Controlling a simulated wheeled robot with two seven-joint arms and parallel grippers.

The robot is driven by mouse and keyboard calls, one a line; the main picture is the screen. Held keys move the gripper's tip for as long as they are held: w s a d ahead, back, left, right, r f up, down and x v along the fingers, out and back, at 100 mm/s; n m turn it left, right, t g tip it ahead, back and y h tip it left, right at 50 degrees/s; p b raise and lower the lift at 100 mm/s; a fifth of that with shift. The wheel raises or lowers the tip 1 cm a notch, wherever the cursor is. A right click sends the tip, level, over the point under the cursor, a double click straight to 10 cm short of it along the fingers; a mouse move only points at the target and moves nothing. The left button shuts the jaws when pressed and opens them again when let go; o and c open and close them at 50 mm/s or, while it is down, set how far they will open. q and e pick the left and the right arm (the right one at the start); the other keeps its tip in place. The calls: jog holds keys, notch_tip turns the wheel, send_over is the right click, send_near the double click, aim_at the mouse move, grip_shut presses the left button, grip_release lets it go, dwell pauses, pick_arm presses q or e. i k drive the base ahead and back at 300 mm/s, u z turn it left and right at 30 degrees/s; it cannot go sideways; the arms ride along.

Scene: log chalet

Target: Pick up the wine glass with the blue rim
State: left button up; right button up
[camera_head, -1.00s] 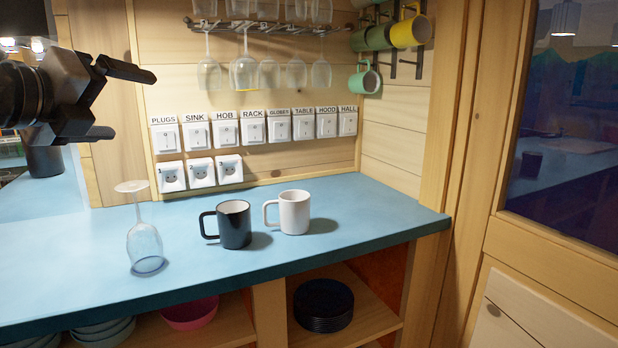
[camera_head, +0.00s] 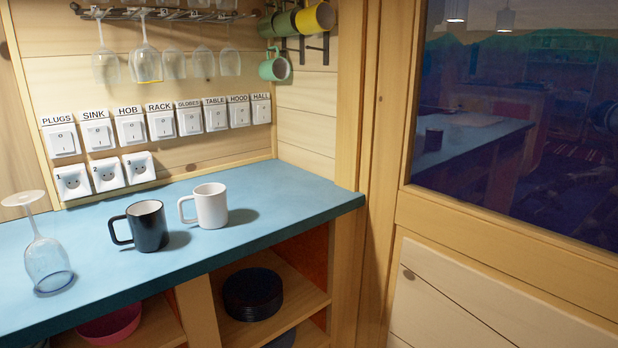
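The wine glass with the blue rim (camera_head: 47,258) stands upside down on the blue counter (camera_head: 290,207) at the left of the head view. Its clear foot is up and its blue rim rests on the counter. Neither of my grippers is in view, so nothing is seen touching the glass.
A black mug (camera_head: 150,228) and a white mug (camera_head: 211,206) stand right of the glass. Several glasses hang from a rack (camera_head: 170,14) above, one with a yellow rim (camera_head: 146,64). A wooden post (camera_head: 365,150) borders the counter's right end. The counter's front strip is clear.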

aim_at(48, 264)
jog(key=u, duration=0.4)
jog(key=k, duration=0.15)
jog(key=u, duration=2.15)
jog(key=i, duration=0.45)
jog(key=z, duration=1.95)
